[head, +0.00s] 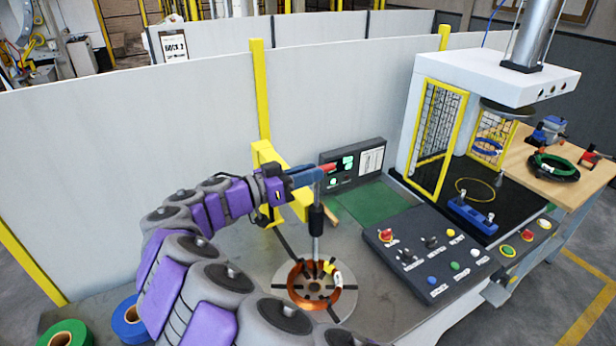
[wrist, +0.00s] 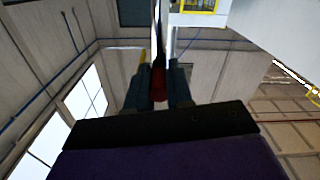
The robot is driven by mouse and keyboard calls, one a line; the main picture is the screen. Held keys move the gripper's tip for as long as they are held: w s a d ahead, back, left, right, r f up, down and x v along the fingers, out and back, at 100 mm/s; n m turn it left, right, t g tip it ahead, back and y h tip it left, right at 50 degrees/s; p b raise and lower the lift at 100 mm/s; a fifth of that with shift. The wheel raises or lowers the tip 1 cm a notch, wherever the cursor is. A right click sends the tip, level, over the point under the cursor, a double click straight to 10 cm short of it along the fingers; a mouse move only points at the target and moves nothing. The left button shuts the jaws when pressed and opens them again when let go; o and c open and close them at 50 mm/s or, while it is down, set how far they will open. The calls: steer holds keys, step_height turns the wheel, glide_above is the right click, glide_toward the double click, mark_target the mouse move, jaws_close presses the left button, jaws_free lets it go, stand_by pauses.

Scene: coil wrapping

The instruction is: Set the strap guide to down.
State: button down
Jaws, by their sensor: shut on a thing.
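My gripper (head: 310,176) reaches in from the left, high above the round plate. Its blue fingers are shut on a red handle (head: 329,168), which also shows between the fingers in the wrist view (wrist: 159,88). Below the fingertips, the strap guide's upright grey rod with a black sleeve (head: 316,219) stands over the copper coil (head: 296,284). The coil lies flat on the slotted round plate (head: 282,276), with a yellow and white piece on its right side. My gripper partly hides the top of the rod and how the handle joins it.
A yellow post (head: 262,100) stands behind my gripper. A dark display box (head: 352,163) and green mat (head: 372,206) are close by on its right. A button panel (head: 430,250) and a press (head: 485,80) stand further right. Blue and green rolls (head: 130,322) are front left.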

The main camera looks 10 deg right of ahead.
step_height(320, 180, down, 8)
steer(key=b, duration=0.6)
steer(key=shift+f, duration=0.2)
steer(key=c, duration=1.1)
jaws_free()
steer(key=shift+w, duration=0.1)
steer(key=shift+o, duration=0.2)
steer(key=shift+r, duration=0.1)
steer(key=shift+a, duration=0.1)
steer(key=p+v, duration=0.4)
steer(key=v, duration=0.8)
steer(key=shift+r, duration=0.15)
steer(key=shift+w+a+p, duration=0.1)
steer(key=shift+p, duration=0.55)
